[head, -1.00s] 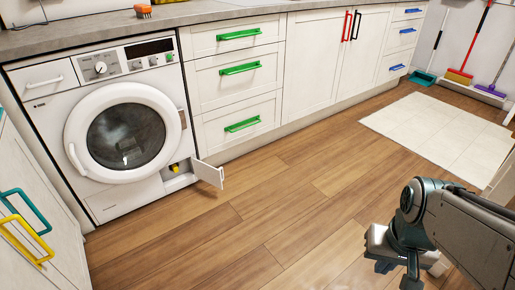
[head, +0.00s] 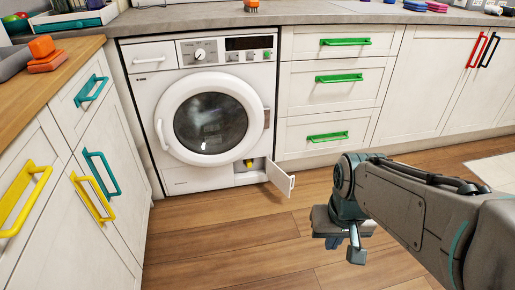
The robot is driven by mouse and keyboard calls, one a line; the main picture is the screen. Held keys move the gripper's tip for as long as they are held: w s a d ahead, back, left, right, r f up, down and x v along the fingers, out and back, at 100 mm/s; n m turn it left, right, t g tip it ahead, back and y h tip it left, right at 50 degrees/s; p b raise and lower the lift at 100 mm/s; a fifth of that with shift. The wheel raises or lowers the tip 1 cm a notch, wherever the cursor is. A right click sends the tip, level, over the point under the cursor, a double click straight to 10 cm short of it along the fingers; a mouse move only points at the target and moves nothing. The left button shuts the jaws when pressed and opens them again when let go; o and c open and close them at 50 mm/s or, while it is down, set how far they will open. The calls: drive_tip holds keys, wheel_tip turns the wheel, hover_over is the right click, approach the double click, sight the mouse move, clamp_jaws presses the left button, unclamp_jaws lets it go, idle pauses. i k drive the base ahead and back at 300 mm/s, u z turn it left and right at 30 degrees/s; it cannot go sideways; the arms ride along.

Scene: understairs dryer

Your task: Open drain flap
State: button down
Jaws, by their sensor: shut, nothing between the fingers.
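The white washing machine (head: 210,110) stands under the counter, with its round door shut. Its small white drain flap (head: 280,178) at the bottom right stands swung open, sticking out from the front over the floor. Behind it the recess is open, and a yellow cap (head: 249,163) shows inside. My gripper (head: 345,250) is low over the wood floor, to the right of and nearer than the flap, apart from it. It is shut and empty; its fingertips are small and partly hidden by its own body.
White drawers with green handles (head: 327,137) stand right of the machine. Cabinets with teal and yellow handles (head: 92,199) line the left side. The wood floor (head: 215,235) before the machine is clear. A light mat (head: 495,170) lies at the far right.

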sight(276, 175)
drive_tip(key=u, duration=0.15)
drive_tip(key=i, duration=1.05)
drive_tip(key=z, duration=0.3)
